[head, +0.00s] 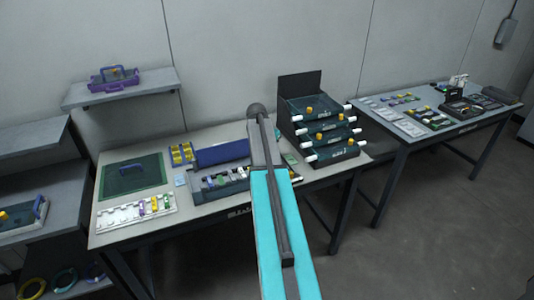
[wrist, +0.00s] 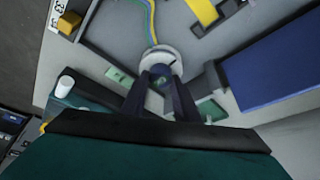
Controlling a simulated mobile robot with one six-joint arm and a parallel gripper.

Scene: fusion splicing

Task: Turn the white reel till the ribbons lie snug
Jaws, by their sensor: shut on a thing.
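The white reel (wrist: 174,58) shows in the upper middle of the wrist view as a pale round disc with a dark mark on its face. Thin ribbons (wrist: 151,22), yellow, blue and green, run down to its upper edge in a gentle curve. My gripper (wrist: 160,78) is at the reel's near side, its two dark fingers closed in on the reel's middle and shut on it. The fingers hide part of the reel. Whether the ribbons are slack at the reel is hard to tell. In the head view my arm hides the reel and the gripper.
In the wrist view a blue block (wrist: 275,62) lies right, a yellow piece (wrist: 202,10) above, and a white-capped drawer knob (wrist: 65,84) left. In the head view a stack of drawers (head: 318,128) stands right of my arm; a green mat (head: 133,176) lies left.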

